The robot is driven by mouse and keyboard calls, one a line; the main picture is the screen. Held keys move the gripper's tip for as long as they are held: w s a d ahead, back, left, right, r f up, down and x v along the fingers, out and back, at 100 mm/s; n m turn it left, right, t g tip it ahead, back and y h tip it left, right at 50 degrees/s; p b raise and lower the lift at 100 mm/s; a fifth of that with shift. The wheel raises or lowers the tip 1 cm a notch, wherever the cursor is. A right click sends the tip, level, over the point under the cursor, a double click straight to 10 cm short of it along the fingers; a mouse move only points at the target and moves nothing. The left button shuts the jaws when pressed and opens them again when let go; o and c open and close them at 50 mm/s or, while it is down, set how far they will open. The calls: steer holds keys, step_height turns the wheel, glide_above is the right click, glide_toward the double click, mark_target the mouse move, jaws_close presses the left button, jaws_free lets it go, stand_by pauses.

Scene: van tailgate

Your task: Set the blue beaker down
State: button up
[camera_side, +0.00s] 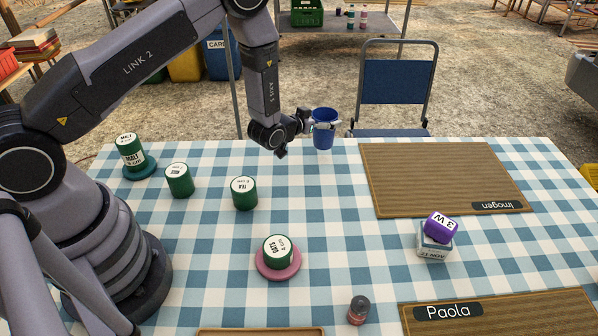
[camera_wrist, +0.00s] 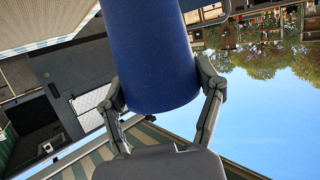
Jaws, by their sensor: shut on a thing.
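The blue beaker (camera_side: 324,130) is held upright in my gripper (camera_side: 308,126), near the far edge of the checked table (camera_side: 330,200). It appears to be in the air, though its exact height above the cloth is hard to tell. In the wrist view the blue beaker (camera_wrist: 153,55) fills the upper middle, with the fingers of my gripper (camera_wrist: 163,100) closed on its two sides. The inside of the beaker is not clear.
Green tins stand left and centre, including the OATS tin (camera_side: 277,250) on a pink coaster (camera_side: 279,272). Woven mats (camera_side: 440,175) lie at right. A purple block (camera_side: 440,226) sits on a pale one. A small jar (camera_side: 358,310) stands in front. A blue chair (camera_side: 393,83) is behind.

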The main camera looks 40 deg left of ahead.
mark_target(326, 131)
steer(key=shift+w+f, duration=0.25)
steer(key=shift+f, duration=0.05)
steer(key=shift+w+f, duration=0.15)
steer(key=shift+f, duration=0.75)
steer(key=shift+w+f, duration=0.1)
steer(key=shift+f, duration=0.8)
steer(key=shift+f, duration=0.15)
steer(key=o, duration=1.1)
